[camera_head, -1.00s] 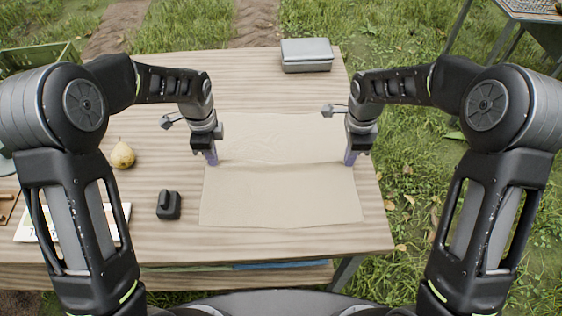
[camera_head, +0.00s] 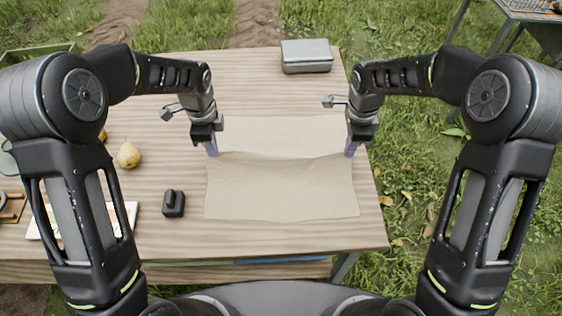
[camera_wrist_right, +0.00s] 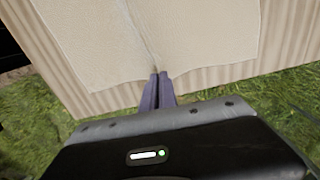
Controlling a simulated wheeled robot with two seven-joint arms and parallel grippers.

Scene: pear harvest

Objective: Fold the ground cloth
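The beige ground cloth (camera_head: 280,195) lies on the wooden table, its near part flat and a raised crease running across its middle. My left gripper (camera_head: 212,151) is at the left end of this crease and appears shut on the cloth's edge. My right gripper (camera_head: 350,151) is at the right end. In the right wrist view the purple fingers of my right gripper (camera_wrist_right: 158,78) are together, with the creased cloth (camera_wrist_right: 110,45) pinched at their tips. The far part of the cloth lies behind the crease, partly hidden by it.
The wooden table (camera_head: 270,90) has bare room left of the cloth. A grey metal box (camera_head: 306,57) stands at the back right. A pear (camera_head: 128,155) and a small black object (camera_head: 173,203) are on the left. Grass lies beyond the table's right edge.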

